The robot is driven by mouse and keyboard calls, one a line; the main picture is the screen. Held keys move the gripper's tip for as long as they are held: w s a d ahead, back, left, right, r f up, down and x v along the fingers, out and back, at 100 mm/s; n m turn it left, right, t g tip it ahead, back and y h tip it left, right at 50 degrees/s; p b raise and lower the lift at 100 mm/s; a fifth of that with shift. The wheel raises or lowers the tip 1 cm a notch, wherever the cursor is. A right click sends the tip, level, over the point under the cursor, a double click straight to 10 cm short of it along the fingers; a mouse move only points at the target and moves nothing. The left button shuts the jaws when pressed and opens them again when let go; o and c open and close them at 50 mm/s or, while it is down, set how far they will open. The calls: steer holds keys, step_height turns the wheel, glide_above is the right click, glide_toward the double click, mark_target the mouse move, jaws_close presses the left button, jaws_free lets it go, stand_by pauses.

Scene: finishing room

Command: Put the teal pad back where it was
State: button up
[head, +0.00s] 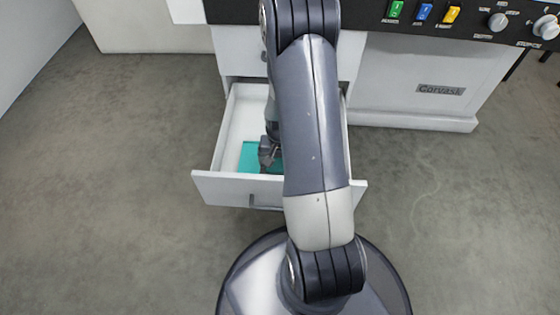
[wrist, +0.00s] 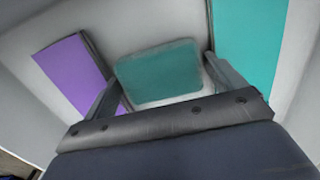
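The teal pad (wrist: 160,72), a flat dull-teal piece with rounded corners and a pale lower edge, shows in the wrist view between the two fingers of my gripper (wrist: 163,80). The fingertips meet its left and right edges, so my gripper looks shut on it. In the head view my gripper (head: 268,150) reaches down inside the open drawer (head: 226,140); the pad itself is not made out there. Whether the pad touches the drawer floor cannot be told.
On the drawer floor a flat teal area (wrist: 250,38) lies right and a purple area (wrist: 75,75) left in the wrist view. The teal area (head: 248,158) shows in the head view. The drawer front (head: 230,189) and walls enclose my gripper. A control panel (head: 460,18) is above right.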

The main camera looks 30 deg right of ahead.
mark_target(280, 163)
step_height(280, 163, up, 12)
steer(key=p, duration=0.4)
steer(key=shift+r, duration=0.2)
steer(key=shift+c, duration=0.3)
stand_by(0.9)
